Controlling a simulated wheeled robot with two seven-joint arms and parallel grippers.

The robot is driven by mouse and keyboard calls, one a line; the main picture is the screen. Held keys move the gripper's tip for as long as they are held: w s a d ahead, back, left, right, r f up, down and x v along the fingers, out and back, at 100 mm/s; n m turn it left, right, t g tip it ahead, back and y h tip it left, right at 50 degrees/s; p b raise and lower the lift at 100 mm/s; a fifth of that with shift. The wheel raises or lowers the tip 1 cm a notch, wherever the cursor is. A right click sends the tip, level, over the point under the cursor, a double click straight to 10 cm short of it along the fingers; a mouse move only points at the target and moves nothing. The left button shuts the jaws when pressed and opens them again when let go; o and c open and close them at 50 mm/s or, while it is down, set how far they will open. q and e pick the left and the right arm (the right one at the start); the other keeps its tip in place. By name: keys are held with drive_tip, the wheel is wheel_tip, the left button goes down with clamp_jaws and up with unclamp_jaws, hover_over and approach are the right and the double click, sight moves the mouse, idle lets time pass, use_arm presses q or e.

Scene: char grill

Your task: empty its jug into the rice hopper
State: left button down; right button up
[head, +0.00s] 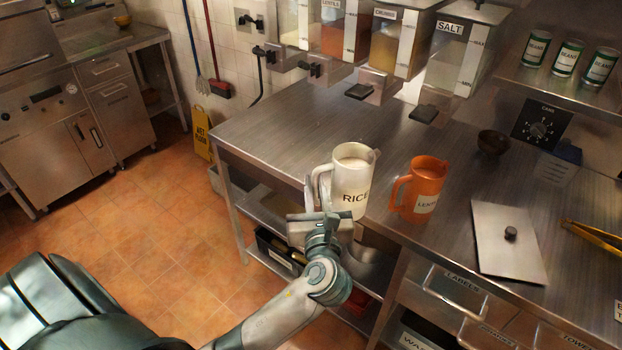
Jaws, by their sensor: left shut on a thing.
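A white jug (347,184) marked RICE, with pale contents near its rim, is upright at the counter's front edge. I cannot tell whether its base touches the counter. My left gripper (312,196) is shut on the jug's handle, on its left side. A row of clear hoppers hangs above the back of the counter. The leftmost hopper (289,22) holds pale contents; its label and top are out of the picture, so I cannot tell if it is the rice one. My right gripper is not in view.
An orange jug (426,187) stands just right of the white jug. The lentil (332,30), crumbs (385,45) and salt (458,55) hoppers are at the back. A metal lid (505,262) with a black knob and a dark bowl (493,142) lie to the right. The counter's left part is clear.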

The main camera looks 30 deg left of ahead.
use_arm(q)
drive_tip(key=s+d+f+m+t+h+b, duration=0.3)
drive_tip(key=s+d+m+h, duration=0.4)
drive_tip(key=s+d+h, duration=0.3)
wheel_tip(320, 180, down, 2)
drive_tip(key=shift+d+t+h+b, duration=0.35)
drive_tip(key=shift+d+b, duration=0.2)
drive_tip(key=shift+d, duration=0.3)
drive_tip(key=shift+a, duration=0.1)
